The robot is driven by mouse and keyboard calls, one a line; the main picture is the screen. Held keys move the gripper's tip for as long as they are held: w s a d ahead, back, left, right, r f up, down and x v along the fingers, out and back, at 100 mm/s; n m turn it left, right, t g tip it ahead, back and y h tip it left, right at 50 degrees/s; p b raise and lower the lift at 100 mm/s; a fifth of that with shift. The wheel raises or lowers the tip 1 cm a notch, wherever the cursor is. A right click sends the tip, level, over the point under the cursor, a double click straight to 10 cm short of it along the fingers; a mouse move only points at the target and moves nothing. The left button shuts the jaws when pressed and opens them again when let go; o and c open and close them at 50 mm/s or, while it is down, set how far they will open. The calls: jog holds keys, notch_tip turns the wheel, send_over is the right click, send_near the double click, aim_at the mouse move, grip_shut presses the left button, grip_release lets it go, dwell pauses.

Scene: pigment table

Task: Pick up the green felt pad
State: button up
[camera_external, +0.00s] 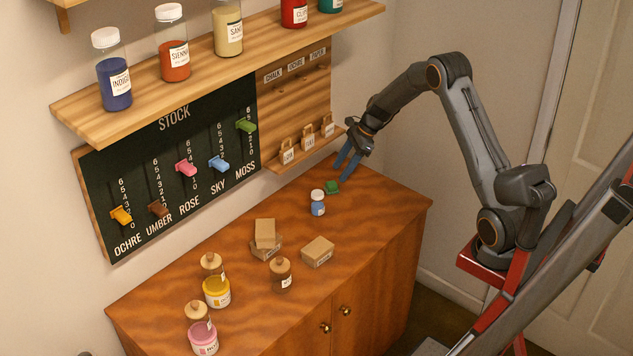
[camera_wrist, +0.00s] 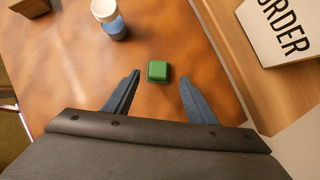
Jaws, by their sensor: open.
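The green felt pad (camera_external: 332,187) is a small square block lying on the wooden cabinet top, near its back right part. In the wrist view the pad (camera_wrist: 158,71) lies just beyond the fingertips, roughly midway between them. My gripper (camera_external: 348,166) has blue fingers and hangs above the cabinet top, close to the pad. In the wrist view its fingers (camera_wrist: 159,82) are spread apart with nothing between them. I cannot tell the exact height of the fingertips above the pad.
A small white-capped blue jar (camera_external: 318,203) stands close to the pad, to its left. Cardboard boxes (camera_external: 317,251) and more jars (camera_external: 217,290) stand further left. A small ledge with tagged bags (camera_external: 308,138) juts from the wall behind. The front right tabletop is clear.

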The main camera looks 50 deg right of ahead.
aim_at(332, 183)
jog(key=shift+p+x, duration=1.2)
jog(key=shift+x, duration=1.6)
jog(key=shift+s+a, duration=0.15)
jog(key=c, duration=1.1)
jog(key=shift+c, duration=0.2)
